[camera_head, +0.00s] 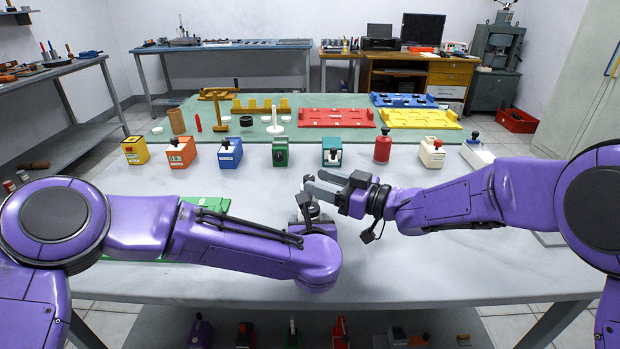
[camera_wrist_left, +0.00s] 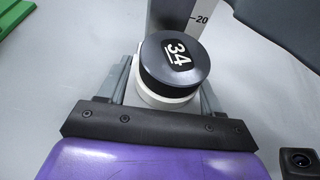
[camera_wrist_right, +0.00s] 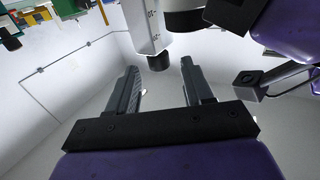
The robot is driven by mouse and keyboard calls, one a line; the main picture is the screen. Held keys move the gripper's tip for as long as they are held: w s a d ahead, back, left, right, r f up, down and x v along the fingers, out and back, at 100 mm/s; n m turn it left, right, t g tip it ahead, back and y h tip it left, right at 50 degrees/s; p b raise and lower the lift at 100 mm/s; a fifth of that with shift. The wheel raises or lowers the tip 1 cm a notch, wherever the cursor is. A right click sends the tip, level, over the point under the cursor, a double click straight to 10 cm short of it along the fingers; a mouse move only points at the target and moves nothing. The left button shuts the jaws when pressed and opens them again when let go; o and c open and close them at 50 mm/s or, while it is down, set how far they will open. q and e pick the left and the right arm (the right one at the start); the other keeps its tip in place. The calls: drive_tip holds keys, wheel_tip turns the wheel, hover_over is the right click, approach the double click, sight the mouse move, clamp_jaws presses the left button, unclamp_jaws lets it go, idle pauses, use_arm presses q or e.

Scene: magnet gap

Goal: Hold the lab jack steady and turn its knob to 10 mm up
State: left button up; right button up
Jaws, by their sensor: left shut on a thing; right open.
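The lab jack (camera_head: 314,211) stands on the grey table, mostly hidden by my arms. My left gripper (camera_wrist_left: 163,88) is shut around the white cylinder. My right gripper (camera_head: 314,184) is open above and beside the jack. In the right wrist view a small dark knob (camera_wrist_right: 158,62) below the scale plate (camera_wrist_right: 148,25) lies between and just beyond the open fingertips, apart from them. I cannot read the height.
A green mat (camera_head: 212,204) lies left of the jack. The table's front right is clear.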

sight(309, 177)
drive_tip(key=shift+x, duration=1.85)
drive_tip(key=c, duration=0.9)
drive_tip(key=shift+c, duration=0.2)
drive_tip(key=shift+m+t+h, duration=0.7)
drive_tip(key=shift+m+t, duration=0.1)
drive_tip(key=shift+t, duration=0.2)
drive_tip(key=o, duration=0.9)
drive_tip(key=shift+o, duration=0.2)
